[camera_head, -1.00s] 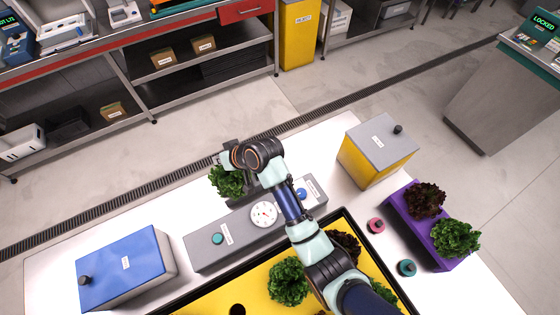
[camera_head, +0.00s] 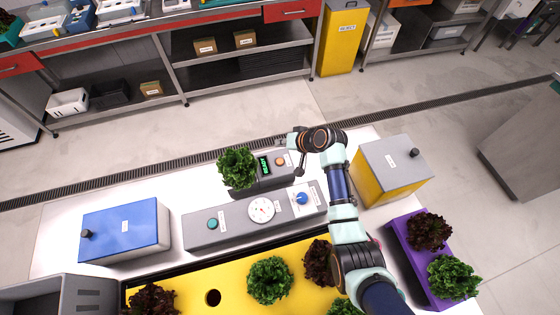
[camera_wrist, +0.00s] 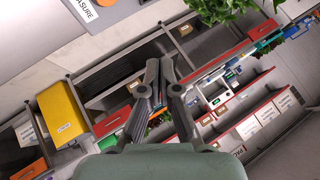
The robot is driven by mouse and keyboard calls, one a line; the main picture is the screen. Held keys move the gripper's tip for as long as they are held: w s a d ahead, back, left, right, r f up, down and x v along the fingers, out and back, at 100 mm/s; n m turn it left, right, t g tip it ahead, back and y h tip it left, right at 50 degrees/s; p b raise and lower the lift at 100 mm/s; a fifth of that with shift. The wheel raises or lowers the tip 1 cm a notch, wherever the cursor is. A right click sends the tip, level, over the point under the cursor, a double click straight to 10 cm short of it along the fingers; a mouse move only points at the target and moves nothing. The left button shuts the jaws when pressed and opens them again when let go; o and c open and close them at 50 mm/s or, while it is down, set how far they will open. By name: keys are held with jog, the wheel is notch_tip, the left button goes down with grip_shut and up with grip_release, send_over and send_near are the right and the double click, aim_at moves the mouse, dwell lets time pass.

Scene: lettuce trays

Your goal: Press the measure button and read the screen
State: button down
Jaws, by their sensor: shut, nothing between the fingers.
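The measuring device (camera_head: 268,184) is a grey box on the white table with a head of green lettuce (camera_head: 237,167) at its left end. Its dark screen (camera_head: 265,166) shows green characters, too small to read surely. The orange round button (camera_head: 280,161) is right of the screen. In the wrist view the button (camera_wrist: 105,2) is cut by the top edge, beside the label "MEASURE" (camera_wrist: 80,16). In the wrist view my gripper's fingers (camera_wrist: 158,65) are together, apart from the button.
A grey panel (camera_head: 205,238) with a dial, a teal button and a blue knob lies in front. A blue box (camera_head: 120,240) stands left, a yellow-grey box (camera_head: 390,170) right. A purple tray (camera_head: 405,235) and a yellow tray (camera_head: 190,280) hold lettuces.

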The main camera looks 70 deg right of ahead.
aim_at(281, 162)
notch_tip(281, 162, down, 9)
jog(key=b, duration=0.7)
jog(key=shift+r, duration=0.15)
dwell(0.9)
jog(key=shift+f+b, duration=0.3)
jog(key=shift+f, duration=0.05)
jog(key=shift+f+b, duration=0.3)
jog(key=shift+f, duration=0.2)
dwell(0.4)
jog(key=shift+r, duration=0.1)
jog(key=shift+r+p, duration=0.75)
jog(key=shift+r, duration=0.05)
notch_tip(281, 162, up, 5)
jog(key=p, duration=0.4)
jog(key=shift+r+p, duration=0.1)
jog(key=shift+p, duration=0.2)
